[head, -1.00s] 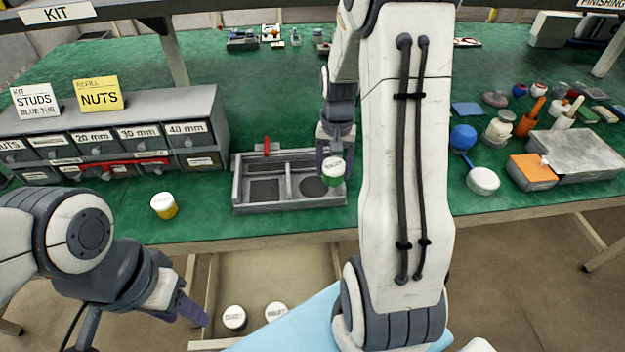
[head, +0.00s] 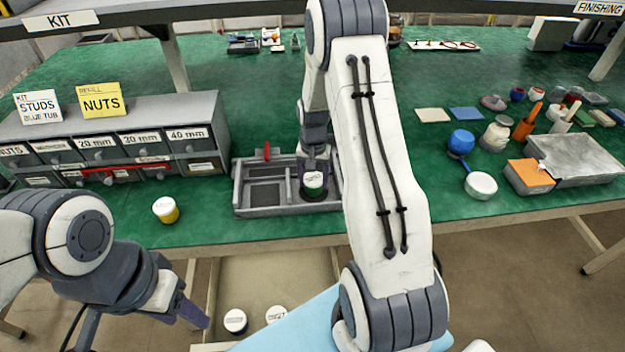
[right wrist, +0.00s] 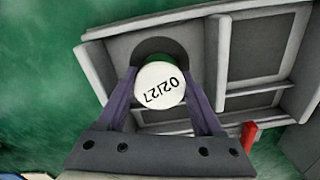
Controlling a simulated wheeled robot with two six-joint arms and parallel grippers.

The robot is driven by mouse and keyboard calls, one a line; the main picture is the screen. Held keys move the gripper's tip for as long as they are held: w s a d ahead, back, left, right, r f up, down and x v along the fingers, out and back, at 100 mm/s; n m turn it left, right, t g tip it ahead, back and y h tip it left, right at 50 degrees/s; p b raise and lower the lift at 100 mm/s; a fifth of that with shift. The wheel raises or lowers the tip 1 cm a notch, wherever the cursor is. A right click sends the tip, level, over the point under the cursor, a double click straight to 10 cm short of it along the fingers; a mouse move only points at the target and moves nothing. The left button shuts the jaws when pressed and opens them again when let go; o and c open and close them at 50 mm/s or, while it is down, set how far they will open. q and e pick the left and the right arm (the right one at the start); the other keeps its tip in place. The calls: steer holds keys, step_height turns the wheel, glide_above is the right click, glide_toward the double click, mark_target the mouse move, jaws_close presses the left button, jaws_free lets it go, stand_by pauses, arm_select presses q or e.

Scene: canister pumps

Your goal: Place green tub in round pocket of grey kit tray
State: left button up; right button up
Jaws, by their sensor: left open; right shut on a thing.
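The green tub (head: 313,190) has a white lid and shows a green side. My right gripper (head: 313,178) is shut on it, over the right compartment of the grey kit tray (head: 285,210). The dark round pocket (right wrist: 165,52) shows behind and around the tub there. I cannot tell how far the tub is down in it. My left gripper (head: 192,312) is open and empty, low in front of the bench.
A yellow tub (head: 165,209) with a white lid stands left of the tray. A red part (head: 267,151) is on the tray's back rim. A drawer cabinet (head: 120,140) stands at the left. Two white-lidded tubs (head: 235,320) sit below in an open drawer.

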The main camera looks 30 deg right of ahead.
steer(key=shift+f, duration=0.2)
steer(key=o, duration=1.4)
steer(key=shift+o, duration=0.2)
steer(key=shift+r, duration=0.2)
